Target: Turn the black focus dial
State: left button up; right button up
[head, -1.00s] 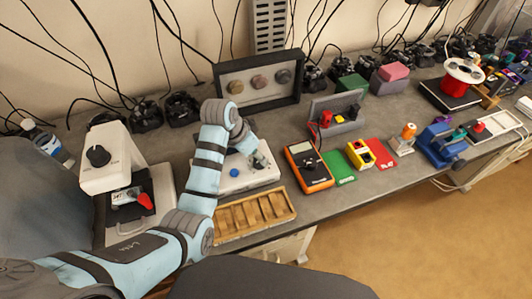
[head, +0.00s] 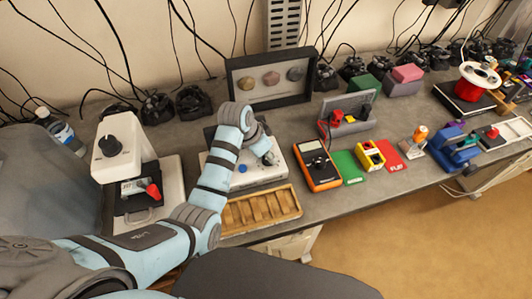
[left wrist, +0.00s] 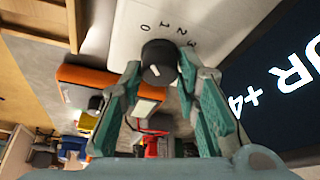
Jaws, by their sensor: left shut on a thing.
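My left gripper (head: 270,157) is at the right part of a white box (head: 238,184) with a blue button (head: 243,169). In the left wrist view my left gripper (left wrist: 160,74) is shut on a black dial (left wrist: 158,52), one finger on each side. The dial has a light mark on its top and sits on a white panel (left wrist: 120,28) printed with the numbers 0 to 3. In the head view the gripper hides this dial. My right gripper is out of view.
A wooden slotted tray (head: 262,209) lies in front of the box. An orange meter (head: 318,165) stands close to its right. A dark framed display (head: 271,78) stands behind. In the left wrist view a dark screen with white text (left wrist: 282,80) is at the right.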

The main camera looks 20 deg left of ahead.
pick_arm(q)
jog(key=shift+m, duration=0.3)
jog(key=m+h, duration=0.1)
jog(key=m, duration=0.1)
jog(key=shift+w+a+m+g, duration=0.1)
jog(key=shift+m+g, duration=0.2)
jog(key=shift+g, duration=0.1)
jog(key=shift+m+g+h, duration=0.4)
jog(key=shift+m+g, duration=0.4)
jog(key=shift+m, duration=1.4)
jog(key=o, duration=1.1)
jog(key=v, duration=0.7)
jog(key=shift+a+r, duration=0.1)
jog(key=shift+r, duration=0.15)
